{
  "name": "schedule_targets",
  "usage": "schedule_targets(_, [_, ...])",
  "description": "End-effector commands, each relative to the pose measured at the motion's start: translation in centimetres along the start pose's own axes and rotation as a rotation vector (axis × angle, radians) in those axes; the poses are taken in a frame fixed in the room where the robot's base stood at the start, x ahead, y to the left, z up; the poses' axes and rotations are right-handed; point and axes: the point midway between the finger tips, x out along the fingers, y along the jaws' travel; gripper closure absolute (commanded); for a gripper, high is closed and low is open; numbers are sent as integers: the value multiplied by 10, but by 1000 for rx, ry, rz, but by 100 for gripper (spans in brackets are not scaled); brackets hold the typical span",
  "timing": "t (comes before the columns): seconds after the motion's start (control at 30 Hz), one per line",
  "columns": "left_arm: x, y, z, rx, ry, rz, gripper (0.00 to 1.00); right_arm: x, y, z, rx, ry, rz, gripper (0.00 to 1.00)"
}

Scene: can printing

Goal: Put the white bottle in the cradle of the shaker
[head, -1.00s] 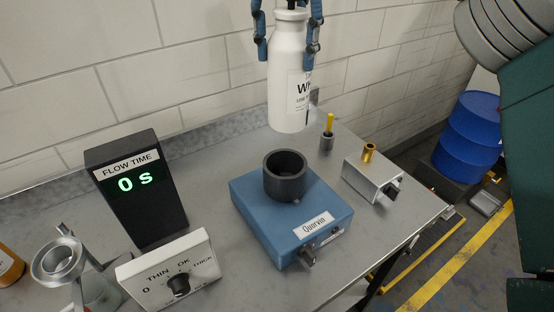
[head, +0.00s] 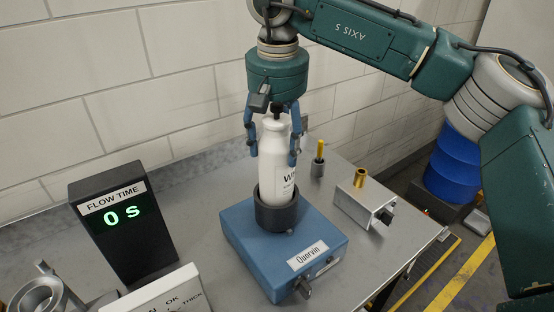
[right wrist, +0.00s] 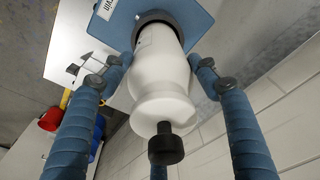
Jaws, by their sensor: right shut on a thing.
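The white bottle (head: 278,172) stands upright with its lower end inside the dark round cradle (head: 277,216) on top of the blue shaker (head: 262,250). Its dark cap and part of its printed label show. My right gripper (head: 273,157) comes down from above and is shut on the bottle's upper body. In the right wrist view the bottle (right wrist: 160,85) lies between the blue fingers, with its far end in the cradle (right wrist: 158,17). The bottle's base is hidden by the cradle wall. My left gripper is not in view.
A flow time display (head: 122,225) reading 0 s stands left of the shaker. A white dial box (head: 160,292) is at the front left. A grey block with a brass piece (head: 360,205) and a small holder with a yellow stick (head: 318,165) are on the right.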

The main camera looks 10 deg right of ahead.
Motion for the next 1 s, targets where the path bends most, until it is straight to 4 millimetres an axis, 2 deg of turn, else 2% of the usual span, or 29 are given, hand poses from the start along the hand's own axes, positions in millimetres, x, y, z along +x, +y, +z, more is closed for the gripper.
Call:
schedule_targets(0.17, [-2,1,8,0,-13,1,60,6,0,0,1,5,-1,97])
schedule_targets(0.5, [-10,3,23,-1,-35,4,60,44,-1,4,1,5,-3,97])
schedule_targets(0.8, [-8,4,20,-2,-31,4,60,47,-1,5,1,5,-3,97])
schedule_targets(0.83, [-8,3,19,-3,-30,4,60,48,-1,5,0,2,-1,36])
schedule_targets(0.9, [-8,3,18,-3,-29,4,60,48,-1,5,0,2,-1,22])
schedule_targets(1.0, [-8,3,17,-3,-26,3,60,48,-1,5,0,2,0,20])
